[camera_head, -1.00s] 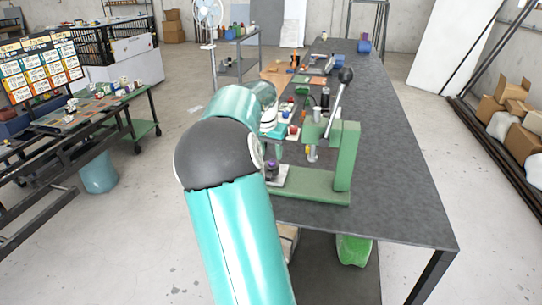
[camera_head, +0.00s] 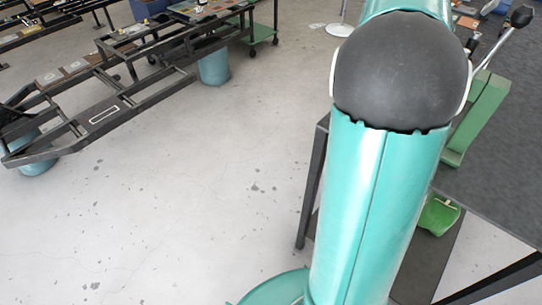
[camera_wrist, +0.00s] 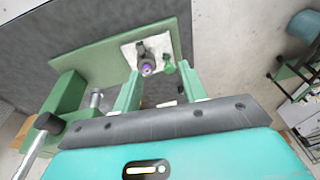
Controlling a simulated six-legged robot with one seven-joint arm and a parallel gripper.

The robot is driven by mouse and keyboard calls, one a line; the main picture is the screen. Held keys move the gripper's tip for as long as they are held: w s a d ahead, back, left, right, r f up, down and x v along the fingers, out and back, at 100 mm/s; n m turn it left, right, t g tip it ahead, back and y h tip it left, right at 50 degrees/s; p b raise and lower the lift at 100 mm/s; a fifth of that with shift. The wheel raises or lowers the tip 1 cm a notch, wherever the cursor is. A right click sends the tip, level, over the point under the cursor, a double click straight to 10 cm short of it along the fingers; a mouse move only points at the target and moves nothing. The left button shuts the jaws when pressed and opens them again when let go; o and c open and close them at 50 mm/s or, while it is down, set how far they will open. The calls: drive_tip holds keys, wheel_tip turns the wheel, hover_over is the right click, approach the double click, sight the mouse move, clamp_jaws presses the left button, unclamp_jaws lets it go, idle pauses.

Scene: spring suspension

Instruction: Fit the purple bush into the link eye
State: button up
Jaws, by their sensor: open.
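In the wrist view, the purple bush (camera_wrist: 147,69) shows as a small purple spot within a dark round part on a white plate (camera_wrist: 130,52). A dark piece (camera_wrist: 141,48) stands just beyond it; I cannot tell which dark part is the link eye, or whether the bush is seated in it. My gripper (camera_wrist: 159,69) is open, its two green fingers reaching towards the plate. The bush appears between the fingertips, nearer the left one; the height gap is unclear. In the head view, my arm hides the bush and gripper.
A green press (camera_wrist: 68,100) with a lever stands left of my fingers; its column also shows in the head view (camera_head: 478,115). A small green part (camera_wrist: 168,68) is right of the bush. The dark table top (camera_head: 500,195) is bare near its front edge. A green bin (camera_head: 438,215) sits below.

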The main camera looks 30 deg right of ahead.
drive_tip(key=s+a+n+t+y, duration=0.15)
drive_tip(key=a+n, duration=0.25)
drive_tip(key=a, duration=1.1)
drive_tip(key=s+a+f+n, duration=0.2)
drive_tip(key=s+a+n, duration=0.1)
drive_tip(key=a, duration=0.5)
drive_tip(key=s+a+f+n+t, duration=0.1)
drive_tip(key=s+a+f+n, duration=0.1)
drive_tip(key=s+a, duration=0.3)
drive_tip(key=s+a+f+n+t, duration=0.1)
drive_tip(key=s+a+n, duration=0.3)
drive_tip(key=a, duration=0.7)
drive_tip(key=shift+f+n, duration=0.3)
drive_tip(key=shift+f, duration=0.15)
drive_tip(key=shift+s+y, duration=0.1)
drive_tip(key=shift+y, duration=0.15)
drive_tip(key=shift+c, duration=0.6)
drive_tip(key=shift+d, duration=0.2)
